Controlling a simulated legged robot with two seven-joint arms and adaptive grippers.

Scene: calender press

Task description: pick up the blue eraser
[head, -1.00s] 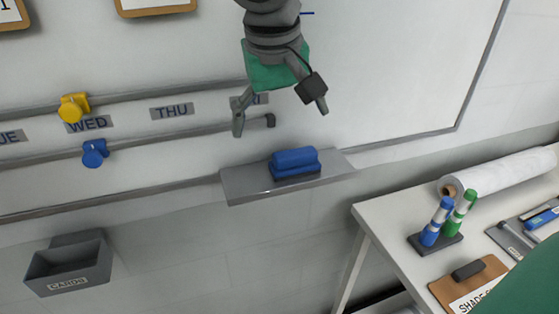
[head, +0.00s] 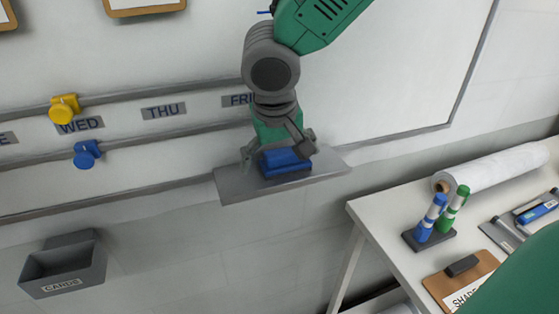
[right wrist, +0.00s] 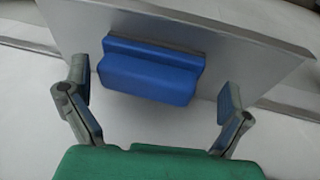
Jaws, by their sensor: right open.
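The blue eraser (head: 284,162) lies on the grey tray (head: 236,186) under the whiteboard. In the right wrist view the eraser (right wrist: 150,72) shows whole, with a darker strip along one long side. My right gripper (head: 279,160) is open at the eraser. In the right wrist view its fingers (right wrist: 157,108) stand apart, one to each side of the eraser, with gaps between them and its ends. The eraser rests on the tray (right wrist: 228,50). My left gripper is not in view.
A white table (head: 385,222) stands at the right with a marker holder (head: 429,240), a paper roll (head: 492,168) and a clipboard (head: 462,281). A grey cards bin (head: 64,266) hangs at lower left. Rails with yellow and blue knobs cross the board.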

